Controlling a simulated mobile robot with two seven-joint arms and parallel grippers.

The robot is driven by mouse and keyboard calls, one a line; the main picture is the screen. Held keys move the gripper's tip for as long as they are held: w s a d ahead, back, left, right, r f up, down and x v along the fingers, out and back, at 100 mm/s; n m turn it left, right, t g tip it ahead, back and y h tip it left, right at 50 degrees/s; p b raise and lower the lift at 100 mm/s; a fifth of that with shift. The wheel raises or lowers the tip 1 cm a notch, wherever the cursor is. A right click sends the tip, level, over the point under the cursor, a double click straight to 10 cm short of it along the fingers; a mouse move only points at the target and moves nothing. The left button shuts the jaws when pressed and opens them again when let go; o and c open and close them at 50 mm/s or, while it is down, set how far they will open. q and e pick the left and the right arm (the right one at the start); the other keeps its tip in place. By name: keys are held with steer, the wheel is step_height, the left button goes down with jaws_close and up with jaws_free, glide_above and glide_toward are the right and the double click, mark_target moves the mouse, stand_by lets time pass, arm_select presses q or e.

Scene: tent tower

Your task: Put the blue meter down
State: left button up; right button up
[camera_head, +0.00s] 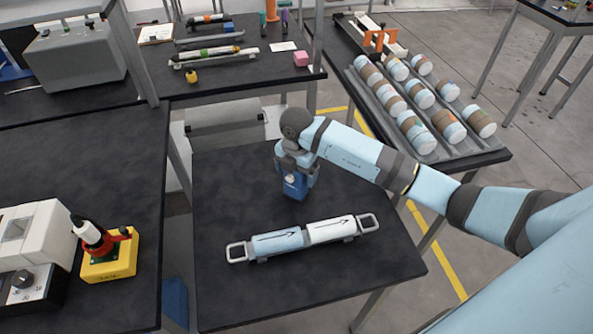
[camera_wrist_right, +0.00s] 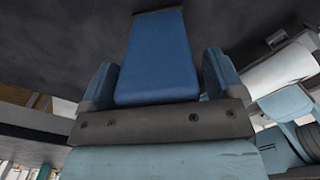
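The blue meter (camera_head: 294,186) is a small blue box with a pale round dial, at the middle dark table. My right gripper (camera_head: 296,176) points down with a finger on each side of it and appears shut on it. In the right wrist view the blue meter (camera_wrist_right: 157,58) fills the space between the two fingers of the gripper (camera_wrist_right: 160,85). Its lower end is close to the dark tabletop (camera_head: 225,185); I cannot tell whether it touches. My left gripper is not in view.
A blue and white cylinder assembly with end handles (camera_head: 304,237) lies on the same table in front of the meter. A yellow box with a red device (camera_head: 108,255) stands on the left bench. Several white and brown cylinders (camera_head: 420,95) lie in racks at the right. The table's left part is clear.

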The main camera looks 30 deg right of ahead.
steer(key=shift+r, duration=0.15)
step_height(320, 180, up, 12)
steer(key=shift+r, duration=0.1)
stand_by(0.4)
stand_by(0.4)
